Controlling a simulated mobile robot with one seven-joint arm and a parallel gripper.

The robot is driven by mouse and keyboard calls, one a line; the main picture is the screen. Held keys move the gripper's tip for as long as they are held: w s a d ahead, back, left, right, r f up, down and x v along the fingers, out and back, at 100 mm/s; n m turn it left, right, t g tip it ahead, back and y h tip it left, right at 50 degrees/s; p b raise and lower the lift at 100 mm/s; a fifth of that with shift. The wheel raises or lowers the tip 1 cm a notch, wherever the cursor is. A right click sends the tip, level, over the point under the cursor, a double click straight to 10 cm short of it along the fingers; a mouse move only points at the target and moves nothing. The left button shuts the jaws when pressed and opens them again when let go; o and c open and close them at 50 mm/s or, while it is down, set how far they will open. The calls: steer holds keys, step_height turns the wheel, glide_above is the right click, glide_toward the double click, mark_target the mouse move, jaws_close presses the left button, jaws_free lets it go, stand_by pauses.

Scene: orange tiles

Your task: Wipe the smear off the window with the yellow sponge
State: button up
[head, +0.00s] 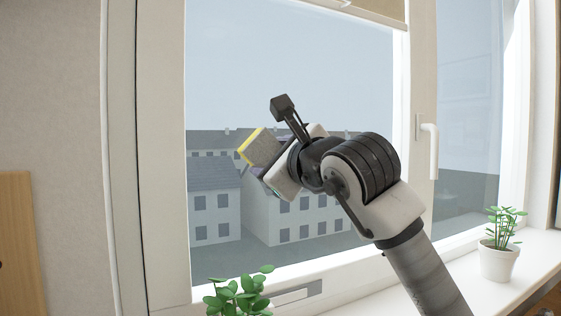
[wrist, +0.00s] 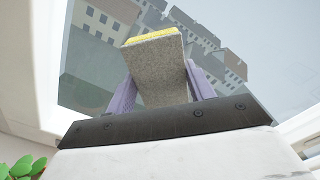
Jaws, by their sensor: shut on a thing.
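The yellow sponge (head: 260,148) has a grey face and a thin yellow layer along its outer edge. My gripper (head: 258,168) is shut on it, in front of the lower half of the window pane (head: 290,60). In the wrist view, the sponge (wrist: 158,72) stands between the two purple fingers of my gripper (wrist: 160,88), its yellow edge pointing away from the wrist toward the glass. I cannot tell whether the sponge touches the glass. I cannot make out the smear on the pane; my arm and the sponge cover part of it.
White window frame bars stand left (head: 158,150) and right of the pane, with a white handle (head: 429,150) on the right bar. A potted plant (head: 499,258) stands on the right sill; another plant (head: 240,292) is at the bottom. A blind (head: 375,8) hangs at the top.

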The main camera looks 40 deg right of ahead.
steer(key=shift+s+d, duration=0.1)
steer(key=shift+s, duration=0.1)
steer(key=shift+b+v, duration=0.85)
steer(key=shift+v, duration=2.1)
steer(key=v, duration=0.3)
